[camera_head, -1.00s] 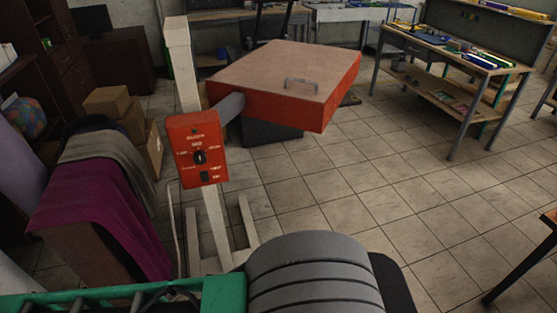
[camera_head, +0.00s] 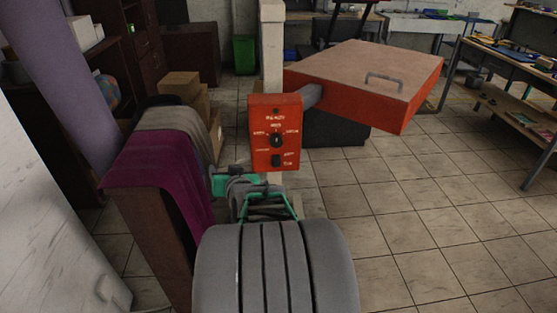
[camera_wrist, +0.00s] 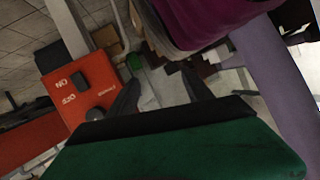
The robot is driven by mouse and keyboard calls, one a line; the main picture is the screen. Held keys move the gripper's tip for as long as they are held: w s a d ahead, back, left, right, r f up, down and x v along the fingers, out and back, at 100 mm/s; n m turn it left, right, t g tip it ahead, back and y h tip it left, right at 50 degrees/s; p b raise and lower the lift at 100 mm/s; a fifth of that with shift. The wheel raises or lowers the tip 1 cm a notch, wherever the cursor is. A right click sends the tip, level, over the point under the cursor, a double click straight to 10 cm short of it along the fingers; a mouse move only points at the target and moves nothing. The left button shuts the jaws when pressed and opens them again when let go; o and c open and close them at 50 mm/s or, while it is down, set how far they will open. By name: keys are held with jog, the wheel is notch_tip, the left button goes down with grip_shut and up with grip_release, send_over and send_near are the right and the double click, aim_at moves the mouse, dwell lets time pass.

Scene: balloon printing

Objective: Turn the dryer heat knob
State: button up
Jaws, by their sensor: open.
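The dryer's red-orange control box (camera_head: 260,155) is in the middle of the head view, with printed labels. The round black heat knob (camera_head: 277,140) sits on its front face, above a small dark switch (camera_head: 276,161). The orange dryer head (camera_head: 360,100) with a handle on top extends right behind it.
A brown stand with purple cloth (camera_head: 160,165) and grey cloth stands close left of my arm. Cardboard boxes (camera_head: 180,87) are behind it. A workbench (camera_head: 510,80) is at far right. The tiled floor right of the dryer is clear.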

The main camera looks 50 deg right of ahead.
aim_at(276, 143)
jog(key=s+d+m+h+b, duration=0.1)
jog(key=s+d+m+h, duration=0.45)
jog(key=s+d, duration=0.5)
jog(key=shift+g+h, duration=0.3)
jog(key=shift+h, duration=0.35)
jog(key=x, duration=0.5)
jog(key=p+x, duration=0.1)
jog(key=x, duration=0.3)
jog(key=shift+w+d+r, duration=0.15)
jog(key=shift+d+r, duration=0.1)
jog(key=shift+d, duration=0.1)
jog(key=shift+a, duration=0.1)
grip_shut()
